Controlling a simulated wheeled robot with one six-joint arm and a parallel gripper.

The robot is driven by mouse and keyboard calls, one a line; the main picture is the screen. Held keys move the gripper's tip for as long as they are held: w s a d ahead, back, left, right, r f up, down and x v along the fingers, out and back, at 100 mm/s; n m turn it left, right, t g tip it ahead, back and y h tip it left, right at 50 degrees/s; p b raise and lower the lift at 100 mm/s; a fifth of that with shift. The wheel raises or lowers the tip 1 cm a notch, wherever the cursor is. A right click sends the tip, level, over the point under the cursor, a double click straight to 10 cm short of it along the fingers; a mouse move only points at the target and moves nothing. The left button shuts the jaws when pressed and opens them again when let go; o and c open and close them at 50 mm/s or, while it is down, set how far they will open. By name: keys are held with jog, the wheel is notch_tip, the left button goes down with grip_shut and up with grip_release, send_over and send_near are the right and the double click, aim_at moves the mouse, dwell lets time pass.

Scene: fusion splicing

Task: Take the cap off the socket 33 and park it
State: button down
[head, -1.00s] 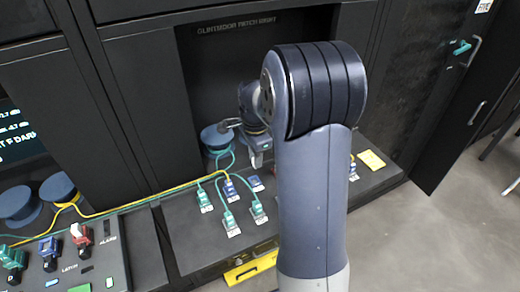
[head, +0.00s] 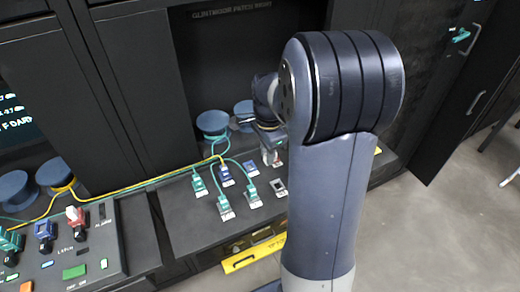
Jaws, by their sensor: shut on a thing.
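My gripper (head: 269,158) is small and partly hidden behind my own arm link, at the recess of the dark cabinet. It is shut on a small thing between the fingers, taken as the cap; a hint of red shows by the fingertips. It is low over the back of the bench shelf, right of a blue socket block (head: 250,167). A pale grey socket plate (head: 280,187) lies just in front and to the right. The socket numbers are too small to read, so I cannot tell which is socket 33.
Teal plugs (head: 225,207) and a blue plug (head: 226,175) with cables stand left on the shelf (head: 180,220). Blue reels (head: 213,122) stand behind. A control panel (head: 75,255) is at lower left, and a yellow bar (head: 252,255) runs along the front.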

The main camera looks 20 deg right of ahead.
jog(key=shift+s+d+f+b, duration=0.25)
jog(key=shift+s+f+b, duration=0.4)
jog(key=shift+f+b, duration=0.3)
jog(key=shift+s+d+f+b, duration=0.3)
jog(key=shift+s+f+b, duration=0.4)
jog(key=shift+f, duration=0.5)
jog(key=shift+s+d+f+b, duration=0.25)
jog(key=shift+s+f+b, duration=0.3)
jog(key=shift+f+b, duration=0.45)
jog(key=shift+f, duration=0.6)
jog(key=c, duration=1.2)
grip_release()
jog(key=shift+c, duration=0.2)
jog(key=shift+r, duration=0.1)
notch_tip(320, 180, up, 11)
